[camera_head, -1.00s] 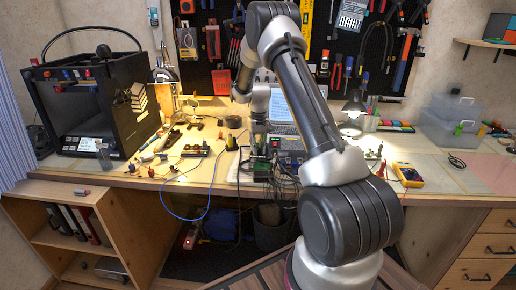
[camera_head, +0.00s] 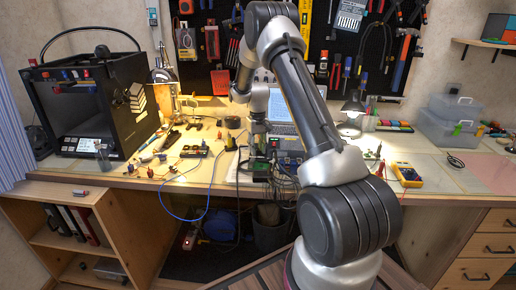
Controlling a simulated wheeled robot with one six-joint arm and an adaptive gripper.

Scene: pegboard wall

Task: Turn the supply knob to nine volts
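The power supply (camera_head: 290,158) is a dark box with small lit red and green spots on the workbench. My arm covers its right side. The supply knob cannot be made out at this size. My gripper (camera_head: 258,148) points down at the left of the supply, close to its front. I cannot tell whether it touches a knob, or whether its fingers are open or shut.
Cables hang over the bench's front edge below the supply. A laptop (camera_head: 283,112) stands behind it, a black 3D printer (camera_head: 95,105) at the left, and a yellow multimeter (camera_head: 407,175) at the right.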

